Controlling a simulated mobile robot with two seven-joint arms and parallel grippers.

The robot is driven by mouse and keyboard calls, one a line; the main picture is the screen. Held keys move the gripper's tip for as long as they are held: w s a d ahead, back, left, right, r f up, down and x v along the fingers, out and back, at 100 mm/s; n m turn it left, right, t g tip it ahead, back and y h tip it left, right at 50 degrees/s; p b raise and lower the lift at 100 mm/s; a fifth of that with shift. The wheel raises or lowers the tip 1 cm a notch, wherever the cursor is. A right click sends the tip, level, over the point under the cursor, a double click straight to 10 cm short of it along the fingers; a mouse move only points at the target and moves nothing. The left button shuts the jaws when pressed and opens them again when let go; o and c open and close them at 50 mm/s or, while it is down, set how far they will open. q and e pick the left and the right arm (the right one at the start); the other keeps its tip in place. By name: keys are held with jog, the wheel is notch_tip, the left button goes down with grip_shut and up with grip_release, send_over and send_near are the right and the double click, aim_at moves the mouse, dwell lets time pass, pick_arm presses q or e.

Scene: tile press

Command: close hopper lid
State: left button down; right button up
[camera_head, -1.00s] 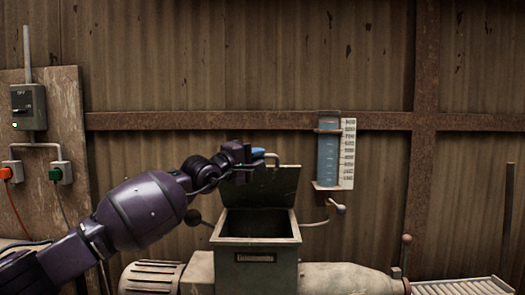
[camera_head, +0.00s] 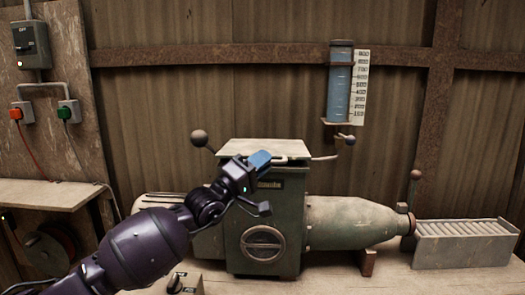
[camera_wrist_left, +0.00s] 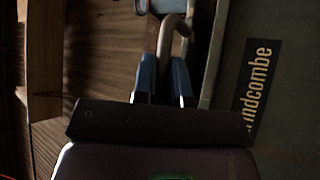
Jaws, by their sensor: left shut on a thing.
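The hopper lid (camera_head: 235,148) is a pale flat plate lying across the top of the green hopper box (camera_head: 232,190). It looks level; whether it touches the rim all round I cannot tell. My left gripper (camera_head: 262,159) is at the lid's front edge, its blue fingers shut on the lid handle. In the left wrist view the handle (camera_wrist_left: 173,40) is a hooked rod running between the two fingers (camera_wrist_left: 164,80). The hopper's label plate shows beside them, partly dark. My right gripper is not in view.
A water gauge tube (camera_head: 340,88) hangs on the wall behind. A barrel (camera_head: 345,222) runs right from the hopper to a roller tray (camera_head: 462,243). Ball-ended levers (camera_head: 199,138) stick out near the hopper. A switch panel (camera_head: 45,105) is at left.

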pick_arm(q)
notch_tip(320, 180, down, 3)
jog(key=shift+r+m+h+b, duration=0.1)
jog(key=shift+m+h+b, duration=0.5)
jog(key=shift+m+b, duration=0.15)
jog(key=c, duration=1.2)
grip_release()
jog(key=shift+o, duration=0.2)
